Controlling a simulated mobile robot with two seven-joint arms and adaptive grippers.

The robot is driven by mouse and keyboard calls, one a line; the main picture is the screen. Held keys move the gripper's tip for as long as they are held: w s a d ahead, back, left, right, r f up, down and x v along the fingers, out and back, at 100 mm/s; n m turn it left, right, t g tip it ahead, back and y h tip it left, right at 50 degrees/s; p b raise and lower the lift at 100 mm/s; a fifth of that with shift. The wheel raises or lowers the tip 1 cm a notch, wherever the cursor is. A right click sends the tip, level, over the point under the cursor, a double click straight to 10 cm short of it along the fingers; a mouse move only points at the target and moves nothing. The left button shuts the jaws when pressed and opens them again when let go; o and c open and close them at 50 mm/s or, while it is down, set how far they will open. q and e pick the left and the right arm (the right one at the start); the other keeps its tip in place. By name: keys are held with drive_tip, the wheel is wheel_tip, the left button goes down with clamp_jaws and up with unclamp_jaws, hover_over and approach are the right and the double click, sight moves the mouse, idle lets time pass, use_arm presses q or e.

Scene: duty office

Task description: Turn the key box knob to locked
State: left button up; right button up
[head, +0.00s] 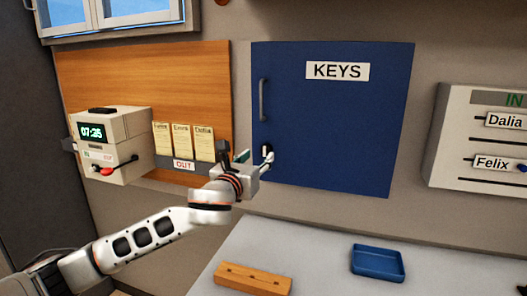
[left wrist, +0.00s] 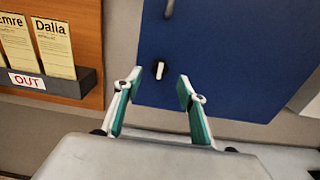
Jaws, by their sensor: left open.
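The key box (head: 335,125) is a blue wall cabinet labelled KEYS, with its door closed flat and a grey handle at its left. Its knob (head: 266,150) sits low at the left side of the door, partly hidden by my gripper in the head view. In the left wrist view the knob (left wrist: 159,70) shows a white bar standing nearly upright on a dark round base. My left gripper (head: 256,156) is open in front of the knob. In the left wrist view its two green-padded fingers (left wrist: 156,88) are spread, with the knob between and just beyond their tips. My right gripper is not in view.
A time clock (head: 118,145) and a card rack marked OUT (head: 184,164) are on the wooden board at left. An IN board (head: 480,140) hangs at right. Below, a grey table (head: 320,260) bears a wooden block (head: 252,279) and a blue tray (head: 378,277).

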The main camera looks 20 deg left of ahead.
sight(264, 151)
use_arm(q)
drive_tip(key=w, duration=0.5)
drive_tip(key=shift+w+d+p, duration=0.1)
drive_tip(key=shift+w+p, duration=0.2)
drive_tip(key=shift+w, duration=0.05)
drive_tip(key=c, duration=1.1)
